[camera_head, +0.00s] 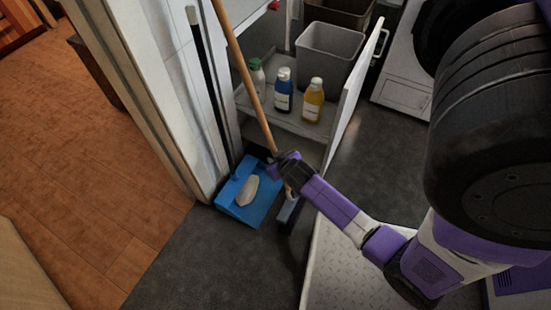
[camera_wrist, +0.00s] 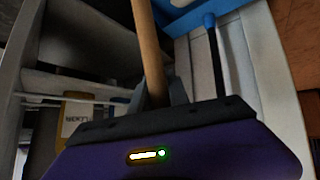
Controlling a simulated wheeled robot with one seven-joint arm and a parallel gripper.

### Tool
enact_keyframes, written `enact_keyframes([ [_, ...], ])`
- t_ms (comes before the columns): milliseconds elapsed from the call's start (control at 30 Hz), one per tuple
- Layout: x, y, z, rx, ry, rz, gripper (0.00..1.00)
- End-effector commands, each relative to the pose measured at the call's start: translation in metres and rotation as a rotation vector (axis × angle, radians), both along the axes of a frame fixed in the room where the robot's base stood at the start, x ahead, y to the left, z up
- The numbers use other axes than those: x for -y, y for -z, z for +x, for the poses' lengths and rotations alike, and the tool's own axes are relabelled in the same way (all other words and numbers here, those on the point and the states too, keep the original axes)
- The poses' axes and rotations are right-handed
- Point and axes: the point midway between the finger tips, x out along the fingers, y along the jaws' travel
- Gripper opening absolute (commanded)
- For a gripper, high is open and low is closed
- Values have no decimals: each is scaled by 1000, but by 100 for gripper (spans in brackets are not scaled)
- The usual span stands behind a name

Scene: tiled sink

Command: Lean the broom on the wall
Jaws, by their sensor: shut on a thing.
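The broom has a long wooden handle (camera_head: 245,75) that runs from the top edge of the head view down to my gripper (camera_head: 283,168). The handle leans towards the upper left. Its grey-blue head (camera_head: 289,210) shows just below my gripper, near the dark floor. My gripper is shut on the lower part of the handle. In the wrist view the handle (camera_wrist: 149,50) passes between the fingers, which are partly hidden by the gripper body. The white wall (camera_head: 178,75) stands to the left. I cannot tell whether the handle's upper end touches anything.
A blue dustpan (camera_head: 252,208) holding a pale object (camera_head: 248,191) lies by the wall's foot; its black handle (camera_head: 206,80) stands along the wall. An open cabinet behind holds bottles (camera_head: 284,92) and a grey bin (camera_head: 329,58). Its open door (camera_head: 352,88) is right of the broom.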

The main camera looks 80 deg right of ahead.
Motion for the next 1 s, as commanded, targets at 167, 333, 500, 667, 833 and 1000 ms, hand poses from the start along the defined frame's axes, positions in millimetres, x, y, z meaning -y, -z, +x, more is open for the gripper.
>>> enact_keyframes([
  [167, 0, 2, 1, 2, 0, -2, 0],
  [333, 0, 3, 1, 2, 0, -2, 0],
  [500, 0, 3, 0, 1, 0, -1, 31],
  [667, 0, 4, 0, 1, 0, -1, 47],
  [833, 0, 5, -1, -2, 0, 2, 47],
  [1000, -4, -3, -5, -2, 0, 0, 47],
])
